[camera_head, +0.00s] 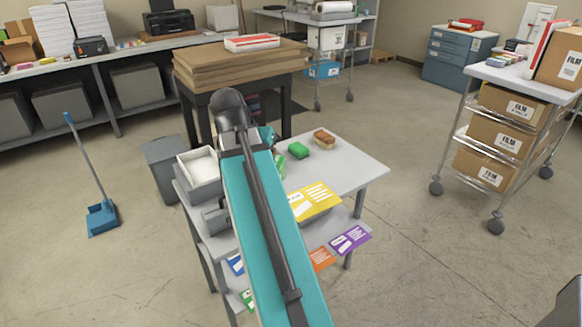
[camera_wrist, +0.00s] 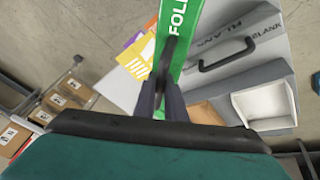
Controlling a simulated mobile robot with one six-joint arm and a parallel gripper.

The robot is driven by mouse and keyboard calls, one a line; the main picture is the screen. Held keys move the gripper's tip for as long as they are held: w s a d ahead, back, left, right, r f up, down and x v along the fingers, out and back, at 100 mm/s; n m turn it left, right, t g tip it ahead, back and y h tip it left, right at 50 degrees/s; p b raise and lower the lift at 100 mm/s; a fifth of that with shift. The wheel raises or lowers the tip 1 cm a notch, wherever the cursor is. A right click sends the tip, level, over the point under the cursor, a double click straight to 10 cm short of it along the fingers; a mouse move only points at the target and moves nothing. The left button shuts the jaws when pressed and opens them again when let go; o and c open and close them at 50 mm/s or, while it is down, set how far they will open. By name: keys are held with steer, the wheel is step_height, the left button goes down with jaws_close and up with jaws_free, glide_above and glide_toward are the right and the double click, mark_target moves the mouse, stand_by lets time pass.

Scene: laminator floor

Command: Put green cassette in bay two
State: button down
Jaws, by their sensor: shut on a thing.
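The green cassette (camera_wrist: 182,45) is a long green piece with white lettering starting "FOLI". My gripper (camera_wrist: 163,88) is shut on it in the wrist view, with the dark fingers at its near end. In the head view my arm covers most of the gripper, and only a sliver of green (camera_head: 280,163) shows beside it over the small grey table (camera_head: 352,172). A grey unit with a handle and "BLANK" lettering (camera_wrist: 250,35) lies to the right of the cassette in the wrist view. I cannot tell which place is bay two.
A green block (camera_head: 298,150) and a brown-topped sponge (camera_head: 324,139) lie on the table. A yellow card (camera_head: 315,201) is at its front, with purple (camera_head: 351,239) and orange (camera_head: 320,259) cards below. An open white-lined box (camera_head: 202,168) stands left. A cart (camera_head: 478,72) stands right.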

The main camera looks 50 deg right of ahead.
steer(key=w+a+r+n+t, duration=0.1)
steer(key=w+a+r+n, duration=0.1)
steer(key=w+a, duration=0.6)
steer(key=w+a+r+n+t+y, duration=0.1)
steer(key=w+a+r+n, duration=0.2)
steer(key=w+a, duration=0.5)
steer(key=w+a+r+n+t, duration=0.1)
steer(key=w+a, duration=0.6)
steer(key=a, duration=1.1)
steer(key=shift+w+a+r+n, duration=0.4)
steer(key=shift+r+n, duration=0.5)
steer(key=shift+n, duration=0.3)
